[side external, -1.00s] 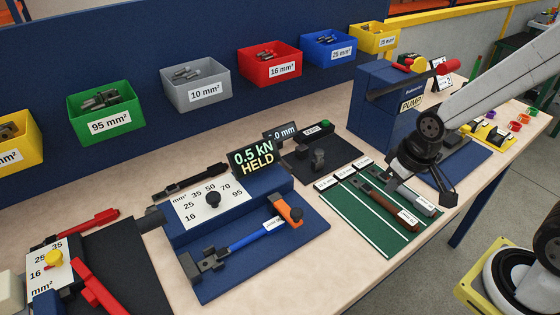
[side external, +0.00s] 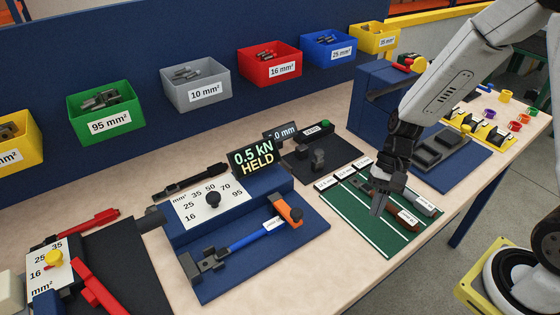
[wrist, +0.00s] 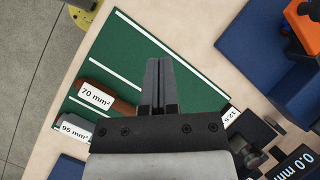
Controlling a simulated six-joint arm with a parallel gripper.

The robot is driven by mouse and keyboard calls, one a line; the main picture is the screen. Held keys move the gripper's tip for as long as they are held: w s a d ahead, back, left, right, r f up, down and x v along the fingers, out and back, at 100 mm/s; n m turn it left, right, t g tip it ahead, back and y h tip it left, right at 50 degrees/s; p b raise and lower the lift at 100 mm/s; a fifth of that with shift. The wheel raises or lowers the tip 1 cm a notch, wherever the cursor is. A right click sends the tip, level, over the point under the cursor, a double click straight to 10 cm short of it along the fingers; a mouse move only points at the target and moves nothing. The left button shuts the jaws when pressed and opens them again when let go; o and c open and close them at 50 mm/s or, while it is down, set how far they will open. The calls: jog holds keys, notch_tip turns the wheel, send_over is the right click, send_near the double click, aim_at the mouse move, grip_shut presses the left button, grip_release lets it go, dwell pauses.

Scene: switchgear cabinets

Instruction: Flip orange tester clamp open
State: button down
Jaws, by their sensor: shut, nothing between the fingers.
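The orange tester clamp (side external: 288,210) sits at the right end of the blue tester base (side external: 318,236), over the end of a blue cable (side external: 252,238). A black knob shows on the clamp's side. In the wrist view the clamp (wrist: 302,28) is at the top right corner, partly cut off. My gripper (side external: 377,208) is shut and empty, pointing down above the green mat, to the right of the clamp and apart from it. In the wrist view its fingers (wrist: 160,85) lie together over the mat. The tester display (side external: 254,158) reads 0.5 kN HELD.
The green mat (side external: 380,240) holds labelled cable pieces, including a brown 70 mm² one (wrist: 95,92). A black gauge with an upright part (side external: 318,156) stands behind the mat. The blue pump box (side external: 375,105) is close behind my arm. Bare table lies between tester and mat.

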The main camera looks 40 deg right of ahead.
aim_at(308, 229)
jog(key=shift+w+a+f+m+y, duration=0.2)
jog(key=shift+w+a+m+y, duration=0.1)
jog(key=shift+m+y, duration=0.3)
jog(key=w+m+y, duration=0.1)
jog(key=m+y, duration=0.1)
jog(key=w+a+m+y, duration=0.1)
jog(key=w+m+y, duration=0.1)
jog(key=w+a+f+m+t+y, duration=0.1)
jog(key=w+m+y, duration=0.1)
jog(key=shift+w, duration=0.1)
jog(key=shift+w+d+m+t+y, duration=0.1)
jog(key=shift+w+m+t+y, duration=0.6)
jog(key=shift+w+m+y, duration=0.3)
jog(key=shift+f, duration=0.1)
jog(key=shift+x, duration=5)
